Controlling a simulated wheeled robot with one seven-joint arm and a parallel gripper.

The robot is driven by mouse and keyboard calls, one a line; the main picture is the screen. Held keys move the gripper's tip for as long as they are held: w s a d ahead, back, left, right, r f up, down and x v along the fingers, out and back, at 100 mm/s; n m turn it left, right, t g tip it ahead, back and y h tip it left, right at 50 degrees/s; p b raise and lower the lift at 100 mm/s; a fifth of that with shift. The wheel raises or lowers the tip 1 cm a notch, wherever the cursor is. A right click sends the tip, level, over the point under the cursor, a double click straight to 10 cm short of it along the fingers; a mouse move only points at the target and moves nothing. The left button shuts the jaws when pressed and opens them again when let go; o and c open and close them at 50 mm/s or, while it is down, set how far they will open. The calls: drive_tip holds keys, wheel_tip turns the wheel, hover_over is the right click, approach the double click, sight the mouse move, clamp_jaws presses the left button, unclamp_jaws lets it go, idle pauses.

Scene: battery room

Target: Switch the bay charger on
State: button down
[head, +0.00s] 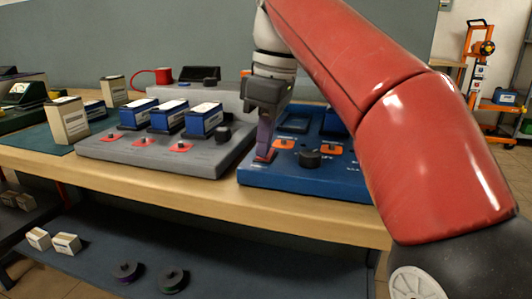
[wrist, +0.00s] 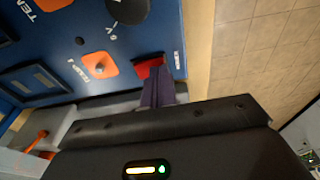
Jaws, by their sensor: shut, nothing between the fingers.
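A blue charger panel (head: 305,182) lies on the bench, with a black knob (head: 309,159), orange plates with small levers (head: 283,144) and empty recesses. A red rocker switch (wrist: 148,67) sits near its edge in the wrist view. My gripper (head: 264,155) points down at the panel's front left corner, shut and empty. Its purple fingertips (wrist: 158,82) are at the red switch and cover part of it. I cannot tell whether they touch or press it, or whether the switch is on.
A grey charger (head: 160,154) holding several blue batteries (head: 167,116) stands just left of the panel. A beige box (head: 67,121) stands further left. A lower shelf (head: 215,255) holds small boxes and dark reels. An orange trolley (head: 490,90) stands at back right.

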drive_tip(key=shift+r+p, duration=2.6)
drive_tip(key=shift+r, duration=0.9)
drive_tip(key=shift+s, duration=0.1)
